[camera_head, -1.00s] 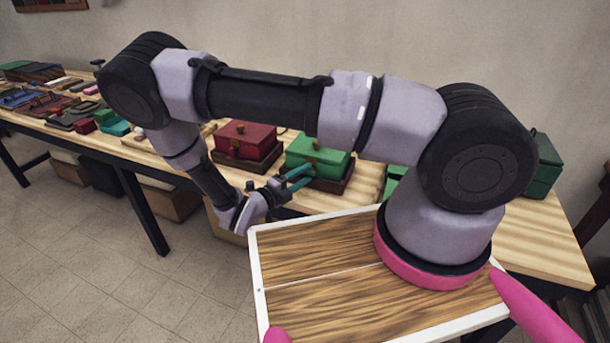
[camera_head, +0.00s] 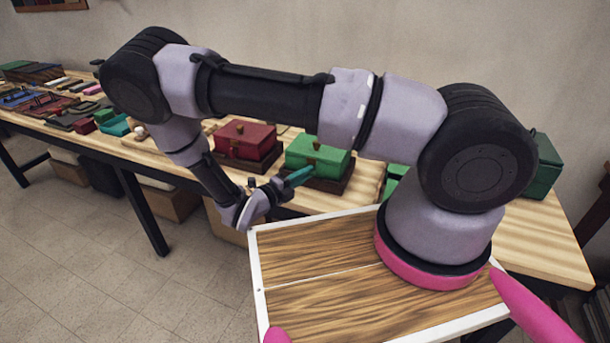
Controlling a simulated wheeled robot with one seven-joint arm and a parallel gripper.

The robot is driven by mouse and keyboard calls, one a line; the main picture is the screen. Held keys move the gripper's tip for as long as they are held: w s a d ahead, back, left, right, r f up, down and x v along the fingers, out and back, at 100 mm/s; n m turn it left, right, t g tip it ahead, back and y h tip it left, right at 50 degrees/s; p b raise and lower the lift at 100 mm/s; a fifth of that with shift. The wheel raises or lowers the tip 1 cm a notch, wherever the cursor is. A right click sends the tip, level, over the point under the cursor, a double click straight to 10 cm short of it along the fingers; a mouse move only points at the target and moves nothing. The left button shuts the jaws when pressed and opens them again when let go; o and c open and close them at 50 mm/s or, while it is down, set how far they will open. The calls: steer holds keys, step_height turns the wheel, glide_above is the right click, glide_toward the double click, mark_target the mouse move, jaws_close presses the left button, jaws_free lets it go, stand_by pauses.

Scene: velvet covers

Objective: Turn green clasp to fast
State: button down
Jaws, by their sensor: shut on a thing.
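The green box (camera_head: 322,153) stands on a dark brown base near the table's front edge, its lid down. A small brown knob sits on its top. The green clasp, a small brownish piece (camera_head: 311,162) on the box's front, is partly hidden by my fingertips. My gripper (camera_head: 308,174) reaches in from the lower left with its teal fingers together at the box's front. It is shut on the clasp. The clasp is too small here to tell its exact turn.
A red box (camera_head: 243,139) on a dark base stands left of the green box. Another green box (camera_head: 545,168) is at the right, partly behind my arm. Flat pieces and small boxes cover the table's left end. Cartons stand on the floor below.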

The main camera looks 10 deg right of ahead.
steer(key=m+y, duration=0.1)
steer(key=m, duration=0.1)
steer(key=m+y, duration=0.1)
steer(key=m, duration=0.1)
steer(key=shift+s+r+g, duration=0.1)
steer(key=shift+r+g, duration=0.05)
steer(key=shift+g, duration=0.15)
steer(key=m+y, duration=0.1)
steer(key=m, duration=0.1)
steer(key=shift+m, duration=0.4)
steer(key=m+t+y, duration=0.1)
steer(key=m+y, duration=0.1)
steer(key=m, duration=0.1)
steer(key=shift+s+d+r, duration=0.1)
steer(key=shift+d, duration=0.05)
steer(key=shift+m+t+y, duration=0.4)
steer(key=shift+m+y, duration=0.5)
steer(key=shift+m, duration=0.3)
steer(key=c, duration=0.8)
jaws_free()
steer(key=shift+c, duration=0.2)
